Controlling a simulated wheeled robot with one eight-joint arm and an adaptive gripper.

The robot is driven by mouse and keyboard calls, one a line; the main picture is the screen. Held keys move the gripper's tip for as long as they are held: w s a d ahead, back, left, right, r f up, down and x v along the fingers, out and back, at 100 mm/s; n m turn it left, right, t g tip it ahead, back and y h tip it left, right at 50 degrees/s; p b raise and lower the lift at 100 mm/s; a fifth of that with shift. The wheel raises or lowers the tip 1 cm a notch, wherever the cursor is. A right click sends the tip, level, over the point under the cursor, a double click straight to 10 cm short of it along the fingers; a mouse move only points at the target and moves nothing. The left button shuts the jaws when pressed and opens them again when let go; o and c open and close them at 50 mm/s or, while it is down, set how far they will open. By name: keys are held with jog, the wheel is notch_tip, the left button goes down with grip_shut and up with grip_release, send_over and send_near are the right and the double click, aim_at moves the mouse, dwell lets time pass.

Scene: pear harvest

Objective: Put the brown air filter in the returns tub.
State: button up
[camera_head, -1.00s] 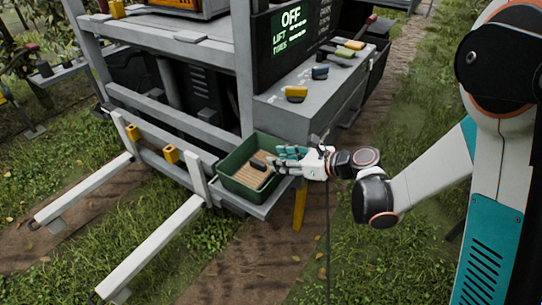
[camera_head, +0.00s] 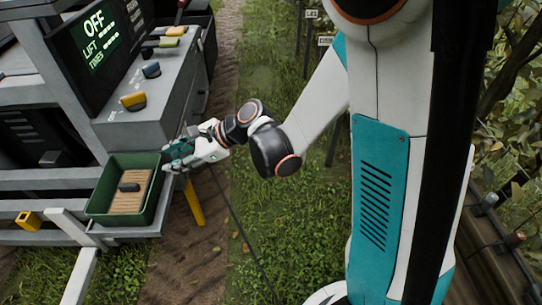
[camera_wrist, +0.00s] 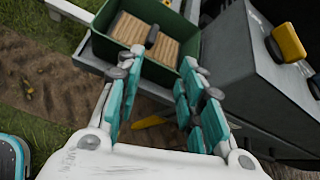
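The brown air filter (camera_head: 126,204) is a ridged, pleated panel with a dark handle on top. It lies flat inside the green returns tub (camera_head: 120,218), at left in the head view. The wrist view also shows the filter (camera_wrist: 129,28) on the floor of the tub (camera_wrist: 104,16). My gripper (camera_head: 171,157) is just right of the tub in the head view. In the wrist view my gripper (camera_wrist: 162,75) has its teal fingers spread apart with nothing between them, pointing toward the tub's near side. The filter is clear of the fingers.
The tub sits on a grey shelf of the machine. A grey ledge (camera_head: 150,120) beside it carries yellow and blue handled items. An OFF screen (camera_head: 92,45) stands behind. A yellow post (camera_head: 194,205) is below my gripper. Grass to the right is open.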

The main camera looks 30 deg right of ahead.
jog(key=s+d+r+n+t+h, duration=0.1)
jog(key=s+d+r+n+h, duration=0.3)
jog(key=s+d+n, duration=0.5)
jog(key=s+d+r+n+h, duration=0.4)
jog(key=s+d+n+h, duration=0.2)
jog(key=s+d+n, duration=0.3)
jog(key=shift+s+d+r+n+t+h, duration=0.3)
jog(key=shift+d+r+n+t, duration=0.1)
jog(key=shift+d+n, duration=0.3)
